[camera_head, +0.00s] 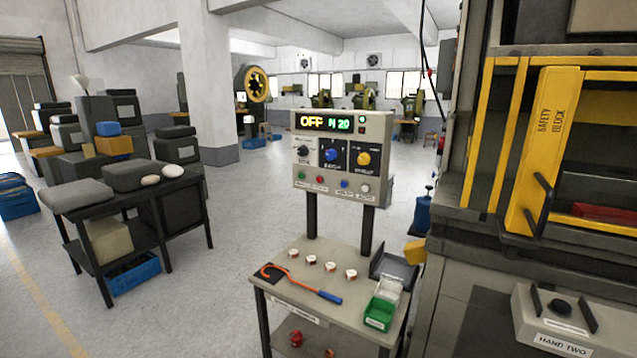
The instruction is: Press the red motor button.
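A grey control panel (343,155) stands on two dark posts at the back of a small work table (275,285). Its display (325,123) reads "OFF" with green characters beside it. Along the panel's lower edge is a row of round buttons: a green button (302,174) at the left, a red button (320,179) beside it, then a blue button (344,183) and a pale button (365,188). The labels under them are too small to read. Black, blue and yellow knobs sit above the row. Neither of my grippers is in view.
Several small white-topped coils (312,259), an orange hook tool with a blue handle (328,297) and a green bin (378,314) lie on the table. A large machine with a yellow safety block (545,140) stands close on the right. Open floor lies left of the table.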

